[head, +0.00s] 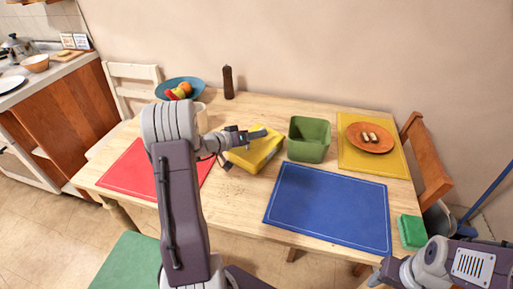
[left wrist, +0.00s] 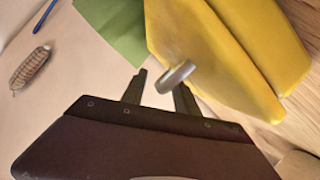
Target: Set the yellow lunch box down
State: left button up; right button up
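The yellow lunch box (head: 262,152) is tilted at the middle of the table, left of the green bin; I cannot tell whether its underside touches the wood. My left gripper (head: 245,136) is at its upper left side. In the left wrist view the lunch box (left wrist: 225,50) fills the upper right, and its grey handle (left wrist: 176,76) lies between the fingers (left wrist: 161,86), which look shut on it. My right gripper (head: 376,280) is at the bottom edge, partly cut off, and its fingers are unclear.
The table (head: 235,200) has bare wood in front of the lunch box. Around it are the green bin (head: 309,140), a blue mat (head: 330,208), a red mat (head: 130,172), a blue bowl of fruit (head: 165,84), a pepper mill (head: 228,83) and a plate (head: 359,143) on a yellow mat.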

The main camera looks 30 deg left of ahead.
pick_arm(q)
grip_shut()
dwell(1.4)
